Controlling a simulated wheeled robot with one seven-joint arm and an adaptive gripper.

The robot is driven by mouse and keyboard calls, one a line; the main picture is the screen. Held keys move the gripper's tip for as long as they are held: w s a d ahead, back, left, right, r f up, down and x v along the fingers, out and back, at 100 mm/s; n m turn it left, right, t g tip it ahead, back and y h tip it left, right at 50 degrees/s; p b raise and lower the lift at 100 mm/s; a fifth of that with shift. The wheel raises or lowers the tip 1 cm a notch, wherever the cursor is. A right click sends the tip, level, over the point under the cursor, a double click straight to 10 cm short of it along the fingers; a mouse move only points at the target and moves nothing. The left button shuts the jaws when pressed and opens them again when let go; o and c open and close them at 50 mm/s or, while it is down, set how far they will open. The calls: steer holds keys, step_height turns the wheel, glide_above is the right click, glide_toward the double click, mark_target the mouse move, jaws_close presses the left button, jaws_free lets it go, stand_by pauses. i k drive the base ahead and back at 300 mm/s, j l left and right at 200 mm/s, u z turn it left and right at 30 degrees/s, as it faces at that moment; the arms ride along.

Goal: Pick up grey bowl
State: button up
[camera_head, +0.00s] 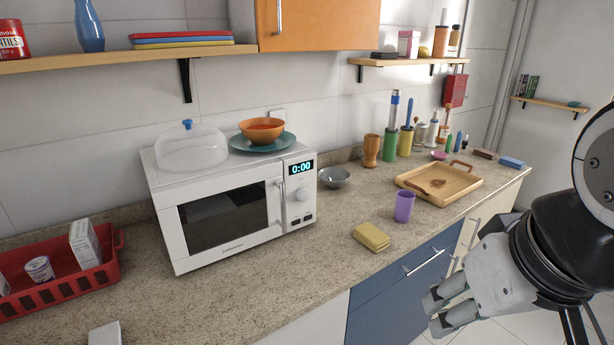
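A grey bowl (334,178) sits on the stone countertop (280,283), just right of the white microwave (230,199) and near the back wall. It looks upright, with its open top showing. My gripper (436,312) is at the lower right, in front of the blue drawer front and apart from the bowl. Its two fingertips show a gap between them, and nothing is seen in it.
A purple cup (404,206) and a folded yellow cloth (371,237) are on the counter in front of the bowl. A wooden tray (468,190) is to the right. A wooden grinder (371,151) stands behind. A shelf (405,61) hangs above.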

mark_target(333, 178)
steer(key=i+l, duration=0.2)
steer(key=l, duration=0.15)
steer(key=i+l+u, duration=0.15)
steer(key=i+l, duration=0.3)
steer(key=l, duration=0.2)
steer(key=i+l+u, duration=0.1)
steer(key=l, duration=0.25)
steer(key=i+l+u, duration=0.1)
steer(key=i+l, duration=0.4)
steer(key=l, duration=0.25)
steer(key=i+l+u, duration=0.1)
steer(key=l, duration=0.3)
steer(key=i+j, duration=0.05)
